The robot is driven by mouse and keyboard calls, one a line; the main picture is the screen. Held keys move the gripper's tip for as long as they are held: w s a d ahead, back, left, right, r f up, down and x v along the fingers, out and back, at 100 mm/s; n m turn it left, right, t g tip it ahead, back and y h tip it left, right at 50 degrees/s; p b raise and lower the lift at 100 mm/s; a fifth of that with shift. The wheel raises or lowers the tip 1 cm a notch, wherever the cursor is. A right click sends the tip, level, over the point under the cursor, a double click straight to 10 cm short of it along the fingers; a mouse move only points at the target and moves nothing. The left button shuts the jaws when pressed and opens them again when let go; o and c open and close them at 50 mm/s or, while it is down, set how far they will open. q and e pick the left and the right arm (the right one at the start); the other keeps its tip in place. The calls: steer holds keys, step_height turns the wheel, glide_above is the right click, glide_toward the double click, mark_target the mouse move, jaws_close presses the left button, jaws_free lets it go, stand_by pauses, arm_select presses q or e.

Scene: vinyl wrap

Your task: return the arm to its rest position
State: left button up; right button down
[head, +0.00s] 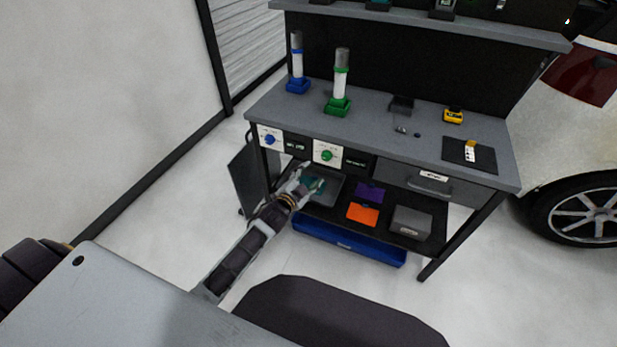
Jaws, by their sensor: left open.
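My left arm reaches from the lower left toward the workbench in the head view. My left gripper (309,181) is open at the left end of the bench's lower shelf, just below the front panel with the green knob. It is over or beside a grey tray (328,194) with something teal in it. I see nothing held between the fingers, but they are small here and contact with the tray cannot be told. My right gripper is not in view.
The workbench (375,128) carries a blue-based tube (297,65) and a green-based tube (340,82). The lower shelf holds a purple item (369,192), an orange item (362,214) and a grey box (410,222). A blue bin (345,240) is below. The floor left is clear; a car stands right.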

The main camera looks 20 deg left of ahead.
arm_select(q)
steer(key=shift+n, duration=0.4)
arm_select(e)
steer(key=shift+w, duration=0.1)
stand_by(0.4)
